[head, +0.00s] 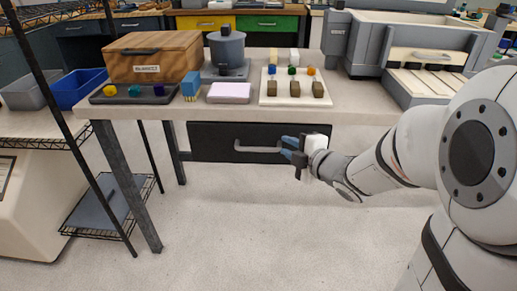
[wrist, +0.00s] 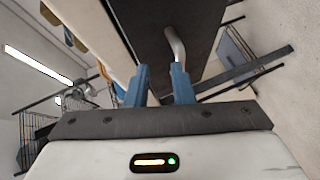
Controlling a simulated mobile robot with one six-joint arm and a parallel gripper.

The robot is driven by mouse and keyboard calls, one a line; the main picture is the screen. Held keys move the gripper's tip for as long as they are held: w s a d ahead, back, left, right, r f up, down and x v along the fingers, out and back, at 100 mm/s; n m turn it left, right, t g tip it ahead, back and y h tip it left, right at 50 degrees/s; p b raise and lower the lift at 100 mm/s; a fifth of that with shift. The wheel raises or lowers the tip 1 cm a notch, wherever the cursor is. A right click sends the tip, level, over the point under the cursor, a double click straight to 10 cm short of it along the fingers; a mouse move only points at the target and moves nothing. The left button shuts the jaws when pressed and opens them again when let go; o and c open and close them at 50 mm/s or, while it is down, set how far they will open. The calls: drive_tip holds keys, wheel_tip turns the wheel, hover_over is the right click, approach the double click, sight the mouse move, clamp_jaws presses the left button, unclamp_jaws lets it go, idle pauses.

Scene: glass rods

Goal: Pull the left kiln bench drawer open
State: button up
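The kiln bench drawer (head: 220,134) is a wide dark front panel under the pale bench top, and it looks shut. Its light grey bar handle (head: 257,149) runs across the middle of the panel. My gripper (head: 287,148) is at the right end of the handle, with its blue fingers pointing left. In the wrist view my gripper (wrist: 161,78) has its two blue fingers apart with nothing between them. The handle (wrist: 175,45) shows there just beyond the right fingertip, against the dark drawer front (wrist: 150,25). Whether finger and handle touch, I cannot tell.
The bench top (head: 345,98) carries a wooden box (head: 150,56), a grey pot (head: 227,48), a white tray (head: 266,97) and a grey kiln (head: 360,45). A black wire shelf (head: 105,205) stands at left. The floor (head: 270,220) before the drawer is clear.

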sight(261, 150)
drive_tip(key=w+a+f+n+y+b, duration=0.1)
drive_tip(key=a, duration=0.1)
drive_tip(key=w+a+f+n+y+b, duration=0.1)
drive_tip(key=w+a, duration=0.1)
drive_tip(key=a, duration=0.1)
drive_tip(key=w+a+f+n+y+b, duration=0.1)
drive_tip(key=a+f, duration=0.1)
drive_tip(key=a, duration=0.1)
drive_tip(key=shift+w+g, duration=0.2)
drive_tip(key=shift+g, duration=0.2)
clamp_jaws()
